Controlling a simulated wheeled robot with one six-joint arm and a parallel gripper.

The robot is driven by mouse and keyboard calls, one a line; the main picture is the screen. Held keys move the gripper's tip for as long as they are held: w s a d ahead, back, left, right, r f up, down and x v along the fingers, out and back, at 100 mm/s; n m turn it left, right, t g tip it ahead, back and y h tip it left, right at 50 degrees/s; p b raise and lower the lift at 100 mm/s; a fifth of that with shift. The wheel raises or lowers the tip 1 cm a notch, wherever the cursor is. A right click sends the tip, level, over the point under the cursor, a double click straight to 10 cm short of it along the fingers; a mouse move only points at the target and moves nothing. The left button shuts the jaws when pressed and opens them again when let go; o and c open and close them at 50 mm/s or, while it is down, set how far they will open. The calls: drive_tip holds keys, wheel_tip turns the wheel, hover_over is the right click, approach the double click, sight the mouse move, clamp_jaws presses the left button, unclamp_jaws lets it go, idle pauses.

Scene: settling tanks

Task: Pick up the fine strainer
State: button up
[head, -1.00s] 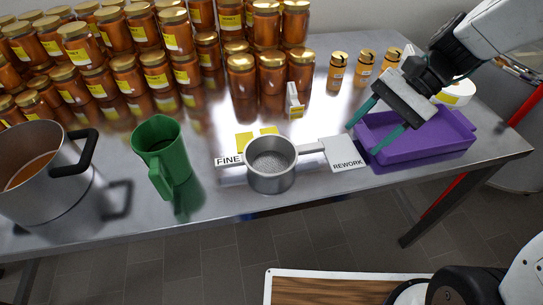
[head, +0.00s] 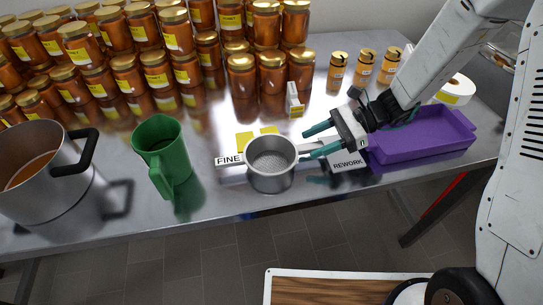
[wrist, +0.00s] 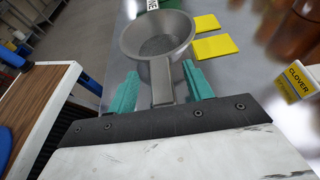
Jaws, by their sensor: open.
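The fine strainer (head: 271,163) is a grey metal pan with a perforated bottom. It stands on the steel table beside the FINE label (head: 229,160), its handle pointing right toward my gripper. My gripper (head: 312,143) has teal fingers and is open, with the strainer's handle between the fingers. In the wrist view the strainer (wrist: 158,38) is straight ahead, and its handle runs down between the two fingertips (wrist: 162,82). I cannot tell whether either finger touches the handle.
A green jug (head: 163,157) and a steel pot (head: 40,172) stand left of the strainer. A purple tray (head: 425,136) lies to the right, behind my gripper. Honey jars (head: 270,75) crowd the back. A REWORK label (head: 348,162) lies under my gripper.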

drive_tip(key=shift+x, duration=1.2)
clamp_jaws()
wheel_tip(320, 180, up, 10)
